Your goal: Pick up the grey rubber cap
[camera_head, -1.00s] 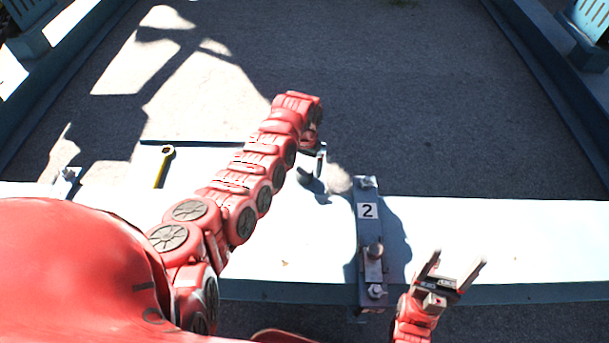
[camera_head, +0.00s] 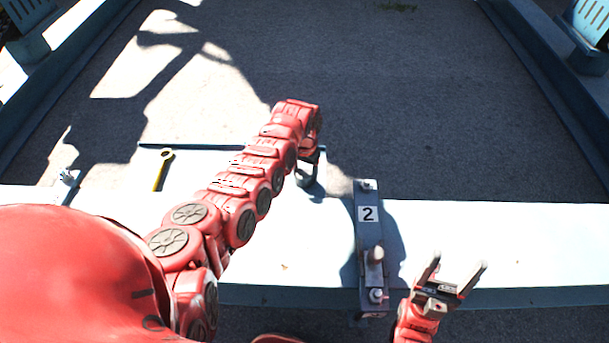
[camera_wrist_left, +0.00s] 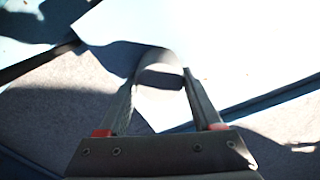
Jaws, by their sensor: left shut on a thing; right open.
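The grey rubber cap (camera_wrist_left: 160,58) sits between the two fingertips of my left gripper (camera_wrist_left: 161,76) in the left wrist view. The fingers press on it from both sides, and it looks like a short, rounded grey piece. In the head view my left gripper (camera_head: 311,172) points down at the far edge of the white surface, and the cap (camera_head: 304,180) shows as a small dark piece at its tips, partly hidden by the arm. I cannot tell whether it touches the surface. My right gripper (camera_head: 456,268) is open and empty at the lower right.
A dark bracket marked 2 (camera_head: 368,214) with bolts stands on the white surface (camera_head: 500,240), between my two grippers. A yellow wrench-like tool (camera_head: 162,170) lies at the left, near a small metal fitting (camera_head: 68,178). The white surface right of the bracket is clear.

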